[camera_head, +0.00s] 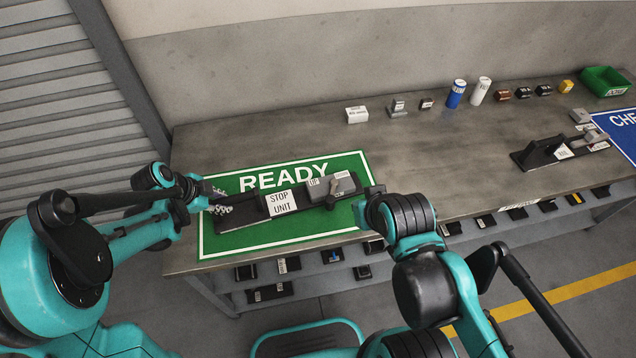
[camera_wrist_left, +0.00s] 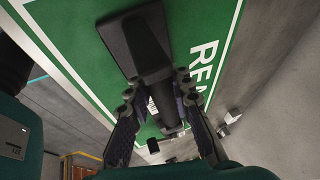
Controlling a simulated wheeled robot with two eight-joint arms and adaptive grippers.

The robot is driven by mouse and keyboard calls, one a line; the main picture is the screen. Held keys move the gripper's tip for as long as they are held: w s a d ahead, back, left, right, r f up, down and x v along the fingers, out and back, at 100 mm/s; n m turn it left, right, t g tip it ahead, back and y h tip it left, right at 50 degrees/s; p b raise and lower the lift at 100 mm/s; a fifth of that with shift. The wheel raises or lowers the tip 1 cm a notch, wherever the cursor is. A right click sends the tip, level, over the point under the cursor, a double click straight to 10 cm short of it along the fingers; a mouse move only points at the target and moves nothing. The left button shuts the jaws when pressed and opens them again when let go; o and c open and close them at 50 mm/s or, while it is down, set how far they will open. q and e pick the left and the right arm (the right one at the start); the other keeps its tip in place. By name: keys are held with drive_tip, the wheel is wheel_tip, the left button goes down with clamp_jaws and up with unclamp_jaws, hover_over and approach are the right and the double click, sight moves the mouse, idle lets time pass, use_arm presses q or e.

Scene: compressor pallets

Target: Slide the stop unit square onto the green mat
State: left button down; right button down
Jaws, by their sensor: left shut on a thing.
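The stop unit (camera_head: 283,202), a long black base with a white "STOP UNIT" label and a grey block with a lever, lies on the green READY mat (camera_head: 235,241). Its long side runs nearly parallel to the mat's front edge, and its right end is close to the mat's right edge. My left gripper (camera_head: 219,203) is shut on the unit's left end. In the left wrist view, its fingers (camera_wrist_left: 162,112) sit on both sides of a dark upright part of the stop unit (camera_wrist_left: 150,66). My right gripper (camera_head: 370,194) is by the unit's right end; its fingers are largely hidden.
Small parts, a blue can (camera_head: 455,94) and a white can (camera_head: 480,91) stand along the table's back. A green bin (camera_head: 606,81), a blue mat (camera_head: 624,127) and another black unit (camera_head: 545,152) are at the right. The table (camera_head: 420,150) between is clear.

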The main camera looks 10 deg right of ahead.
use_arm(q)
drive_tip(key=c, duration=1.3)
unclamp_jaws()
drive_tip(key=v, duration=1.2)
drive_tip(key=shift+w, duration=0.1)
drive_tip(key=s+n+t+y, duration=0.1)
drive_tip(key=s+n, duration=0.3)
drive_tip(key=n, duration=0.1)
drive_tip(key=s+d+r+n+t+y, duration=0.1)
drive_tip(key=s+n, duration=0.3)
drive_tip(key=n, duration=0.2)
drive_tip(key=s+n+t+y, duration=0.1)
drive_tip(key=s+n+y, duration=0.1)
drive_tip(key=s+n, duration=0.2)
drive_tip(key=shift+s+d+r+n+t, duration=0.1)
drive_tip(key=shift+r+n+t, duration=0.1)
drive_tip(key=shift+n, duration=0.4)
drive_tip(key=shift+d+r+n+t, duration=0.1)
drive_tip(key=shift+n+t, duration=0.1)
drive_tip(key=shift+n, duration=0.4)
